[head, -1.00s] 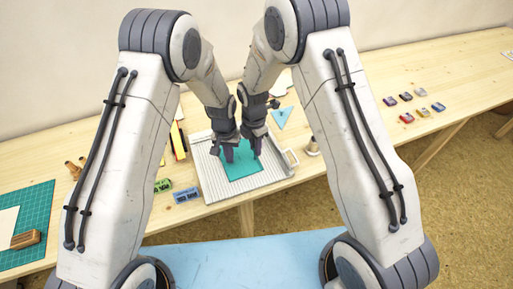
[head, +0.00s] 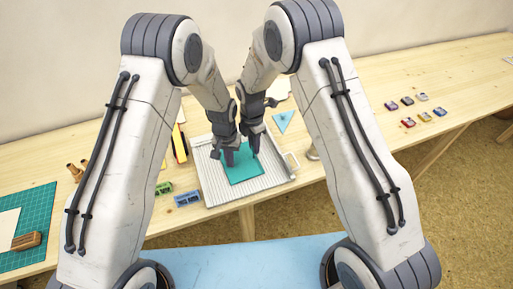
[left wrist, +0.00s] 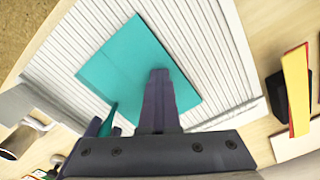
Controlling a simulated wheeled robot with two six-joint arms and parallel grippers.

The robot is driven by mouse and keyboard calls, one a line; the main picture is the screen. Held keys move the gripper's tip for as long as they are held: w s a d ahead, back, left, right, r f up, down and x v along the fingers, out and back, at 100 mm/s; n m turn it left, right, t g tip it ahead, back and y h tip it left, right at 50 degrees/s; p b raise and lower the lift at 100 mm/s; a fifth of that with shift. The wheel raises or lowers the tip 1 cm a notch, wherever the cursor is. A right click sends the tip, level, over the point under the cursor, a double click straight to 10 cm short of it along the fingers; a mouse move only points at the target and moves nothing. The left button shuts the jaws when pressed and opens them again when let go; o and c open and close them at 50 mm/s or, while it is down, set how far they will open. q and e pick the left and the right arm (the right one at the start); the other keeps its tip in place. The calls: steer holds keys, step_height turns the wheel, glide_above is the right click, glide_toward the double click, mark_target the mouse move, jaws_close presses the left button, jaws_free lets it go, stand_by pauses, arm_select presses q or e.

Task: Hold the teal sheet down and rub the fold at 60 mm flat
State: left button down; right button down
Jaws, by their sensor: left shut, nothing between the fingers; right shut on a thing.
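The teal sheet (head: 244,174) lies on a ribbed pale grey board (head: 214,191). In the left wrist view the sheet (left wrist: 118,62) shows a faint line across it. My left gripper (head: 228,160) is shut and empty, its fingertips over the sheet, seemingly touching it; they show also in the left wrist view (left wrist: 159,78). My right gripper (head: 254,150) is close to its right, near the sheet's far right edge. It is shut on a slim dark teal tool (left wrist: 108,120), which shows beside the sheet's edge in the left wrist view. The tool's contact with the sheet is unclear.
Blue (head: 187,198) and green (head: 164,187) blocks stand left of the board. A yellow and black item (head: 179,145) lies behind them. A teal triangle (head: 283,121) lies behind the board. Several small coloured pads (head: 408,123) lie at the right. The two arms are close together.

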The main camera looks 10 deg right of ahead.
arm_select(q)
steer(key=shift+s+d+f, duration=0.15)
steer(key=shift+d+f, duration=0.05)
steer(key=shift+d, duration=0.05)
arm_select(e)
steer(key=shift+w+a+f, duration=0.2)
steer(key=shift+w+a, duration=0.1)
steer(key=shift+w, duration=0.05)
steer(key=shift+s, duration=0.1)
arm_select(q)
steer(key=shift+w, duration=0.2)
arm_select(e)
steer(key=shift+w+a, duration=0.2)
steer(key=shift+w, duration=0.75)
steer(key=shift+d, duration=0.15)
steer(key=shift+w+r, duration=0.1)
steer(key=shift+w, duration=0.7)
arm_select(q)
steer(key=shift+a, duration=0.1)
arm_select(e)
steer(key=shift+w+r, duration=0.1)
steer(key=shift+w, duration=0.15)
